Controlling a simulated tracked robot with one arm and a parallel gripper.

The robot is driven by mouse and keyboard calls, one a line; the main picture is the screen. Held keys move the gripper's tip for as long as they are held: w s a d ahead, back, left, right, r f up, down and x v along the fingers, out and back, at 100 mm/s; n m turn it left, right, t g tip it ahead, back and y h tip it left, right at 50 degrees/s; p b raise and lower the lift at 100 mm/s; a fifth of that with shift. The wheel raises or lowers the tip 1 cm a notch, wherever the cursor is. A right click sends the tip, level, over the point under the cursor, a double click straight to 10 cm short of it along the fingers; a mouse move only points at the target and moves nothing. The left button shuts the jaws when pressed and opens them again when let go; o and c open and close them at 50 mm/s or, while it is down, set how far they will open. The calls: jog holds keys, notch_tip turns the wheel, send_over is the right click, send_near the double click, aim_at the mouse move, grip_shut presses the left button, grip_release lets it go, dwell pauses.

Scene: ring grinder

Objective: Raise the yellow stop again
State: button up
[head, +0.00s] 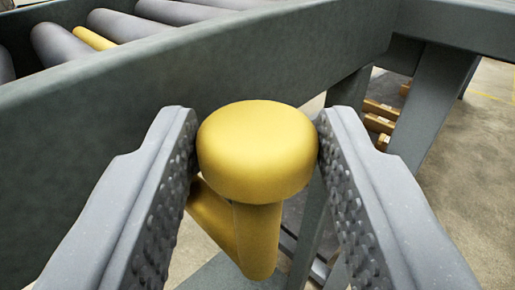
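A yellow lever with a rounded knob (256,150) stands in the middle of the head view, beside the grey side rail of a roller conveyor. Its stem runs down from the knob, and a yellow arm joins it from the left. My gripper (257,145) has one finger on each side of the knob, and both fingertips appear to touch it. A yellow bar (93,38), which looks like the stop, shows between the grey rollers at upper left. How far it stands above the rollers is hard to tell.
The grey side rail (100,125) crosses from left to upper centre, close to my left finger. Grey rollers (62,46) lie behind it. Frame legs (432,105) and a wooden pallet (380,118) are at right. The floor at far right is clear.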

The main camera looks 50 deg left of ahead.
grip_shut()
notch_tip(320, 180, up, 4)
jog(key=p, duration=0.2)
jog(key=shift+w+f+p, duration=0.1)
jog(key=shift+p, duration=0.3)
jog(key=o, duration=0.6)
grip_release()
jog(key=shift+c, duration=0.2)
jog(key=shift+d, duration=0.15)
